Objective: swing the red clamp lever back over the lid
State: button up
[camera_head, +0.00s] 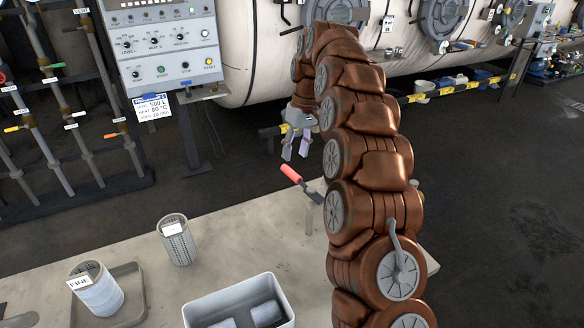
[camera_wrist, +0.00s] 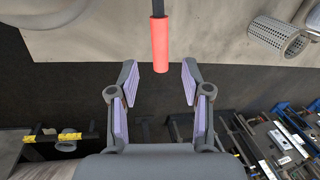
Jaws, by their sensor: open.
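The clamp lever has a red grip (camera_head: 291,174) and a dark shaft that runs down to the right, behind my arm, in the head view. The red grip also shows in the wrist view (camera_wrist: 160,47), pointing toward my gripper from the top middle. My gripper (camera_head: 296,150) is open and empty, just beyond and above the grip's end in the head view. In the wrist view its two pale purple finger pads (camera_wrist: 160,84) stand apart to either side of the grip's line, the grip's end close to the fingertips. The lid the lever belongs to cannot be made out; my arm hides that area.
A pale table (camera_head: 225,238) holds a perforated cylinder (camera_head: 177,242), a cylinder labelled FINE (camera_head: 98,292) on a tray, and a white bin (camera_head: 196,313) with pale pieces inside. A control panel (camera_head: 168,50) and a large vessel (camera_head: 250,70) stand behind. Dark floor lies between.

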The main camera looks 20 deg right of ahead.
aim_at(292, 171)
jog(key=shift+s+a+f+p, duration=0.1)
jog(key=shift+a+f+p, duration=0.1)
jog(key=shift+f, duration=0.75)
jog(key=shift+s+a+f+p, duration=0.15)
jog(key=shift+f+p, duration=0.1)
jog(key=shift+f, duration=0.75)
jog(key=shift+w+a+f+p, duration=0.1)
jog(key=shift+a+f+p, duration=0.1)
jog(key=shift+f, duration=0.75)
jog(key=shift+c, duration=0.2)
grip_shut()
